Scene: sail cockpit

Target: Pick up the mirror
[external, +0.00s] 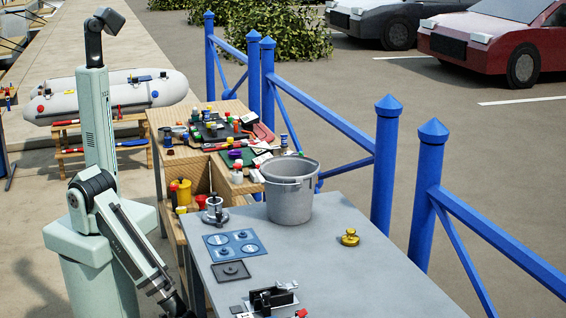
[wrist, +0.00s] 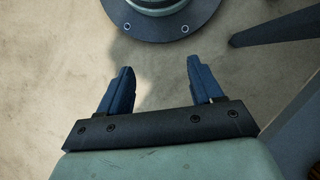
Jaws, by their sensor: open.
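I cannot make out a clear mirror in either view. A small black device with a pale upright plate (external: 277,296) stands at the front of the grey table; I cannot tell whether it is the mirror. My gripper (wrist: 157,68) is open and empty in the wrist view, with bare floor between and beyond its dark blue fingers. In the external view my arm bends down left of the table, and its end runs out at the bottom edge, so the gripper's fingers are hidden there.
The grey table (external: 395,285) holds a bucket (external: 289,195), a brass piece (external: 350,238), a blue mat with discs (external: 233,246), a black square plate (external: 230,272) and a metal stand (external: 214,211). A cluttered wooden bench (external: 165,118) stands behind. Blue railings (external: 383,165) run along the right.

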